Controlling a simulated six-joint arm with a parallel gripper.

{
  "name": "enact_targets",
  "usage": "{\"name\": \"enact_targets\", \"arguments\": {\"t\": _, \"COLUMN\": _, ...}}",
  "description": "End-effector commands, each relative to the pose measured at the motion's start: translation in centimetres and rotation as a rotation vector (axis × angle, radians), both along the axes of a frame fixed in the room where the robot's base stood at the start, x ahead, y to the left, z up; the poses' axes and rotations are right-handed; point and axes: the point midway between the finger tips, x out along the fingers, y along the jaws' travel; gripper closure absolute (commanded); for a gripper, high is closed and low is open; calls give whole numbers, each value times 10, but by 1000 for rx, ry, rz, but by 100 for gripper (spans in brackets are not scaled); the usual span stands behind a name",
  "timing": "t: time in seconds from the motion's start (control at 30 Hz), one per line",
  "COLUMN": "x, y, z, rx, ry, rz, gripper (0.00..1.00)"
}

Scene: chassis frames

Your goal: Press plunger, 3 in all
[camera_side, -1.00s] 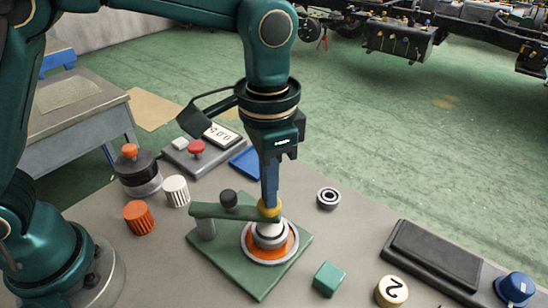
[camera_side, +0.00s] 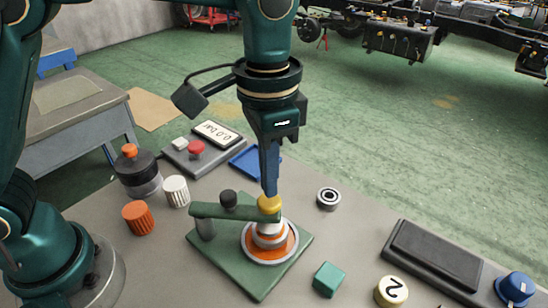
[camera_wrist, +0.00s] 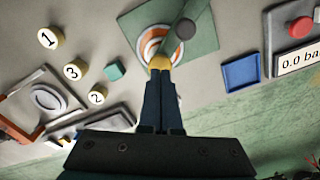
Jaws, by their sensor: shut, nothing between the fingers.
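The yellow plunger knob (camera_side: 269,204) stands at the end of a green bar on a square green base plate (camera_side: 258,288). Below the knob are a pale stepped body (camera_side: 270,234) and an orange ring (camera_side: 258,253). My gripper (camera_side: 270,192) is shut and empty, pointing down with its tips right above the knob. I cannot tell whether the tips touch it. In the wrist view the closed fingers (camera_wrist: 163,74) partly overlap the yellow knob (camera_wrist: 159,62). The display (camera_side: 217,133) behind reads 0.0 bar.
A red button (camera_side: 196,147) and a blue tray (camera_side: 246,162) lie behind. White (camera_side: 176,191) and orange (camera_side: 138,217) caps stand left. A teal cube (camera_side: 328,279), a numbered disc (camera_side: 391,291), a dark ring (camera_side: 328,198) and a dark block (camera_side: 432,258) lie right.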

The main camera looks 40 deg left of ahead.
Motion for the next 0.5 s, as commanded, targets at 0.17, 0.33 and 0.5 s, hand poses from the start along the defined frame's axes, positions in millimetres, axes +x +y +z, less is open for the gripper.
{"name": "enact_targets", "arguments": {"t": 0.17, "x": 0, "y": 0, "z": 0, "rx": 0, "ry": 0, "rz": 0, "gripper": 100}}
{"name": "enact_targets", "arguments": {"t": 0.33, "x": 0, "y": 0, "z": 0, "rx": 0, "ry": 0, "rz": 0, "gripper": 100}}
{"name": "enact_targets", "arguments": {"t": 0.5, "x": 0, "y": 0, "z": -4, "rx": 1, "ry": 2, "rz": 0, "gripper": 100}}
